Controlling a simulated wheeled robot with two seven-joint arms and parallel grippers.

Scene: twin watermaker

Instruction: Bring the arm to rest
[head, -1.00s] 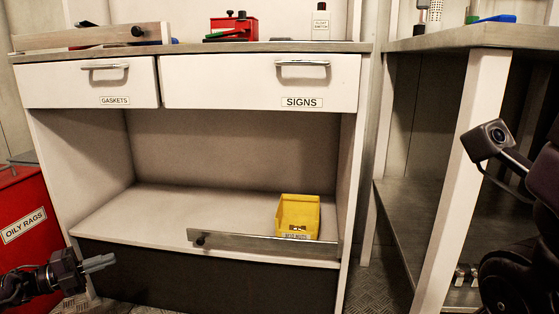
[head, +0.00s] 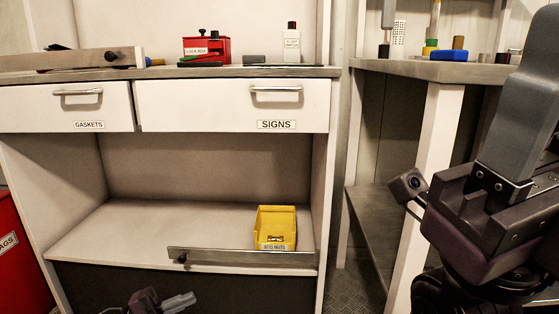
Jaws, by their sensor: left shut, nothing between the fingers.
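My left gripper (head: 182,302) is at the bottom edge, in front of the cabinet's dark lower panel. Its grey fingers point right and are shut with nothing between them. Most of the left arm is below the picture. My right gripper (head: 530,75) is large and close at the right edge, with a grey finger pointing up. Only one finger shows clearly, so I cannot tell its opening. No object shows in it.
A white cabinet (head: 210,158) with two closed drawers stands ahead. A yellow bin (head: 276,226) sits on its shelf behind a low rail (head: 240,257). A red lock box (head: 206,48) is on top. A workbench (head: 430,70) is at right, a red oily-rags bin (head: 18,262) at left.

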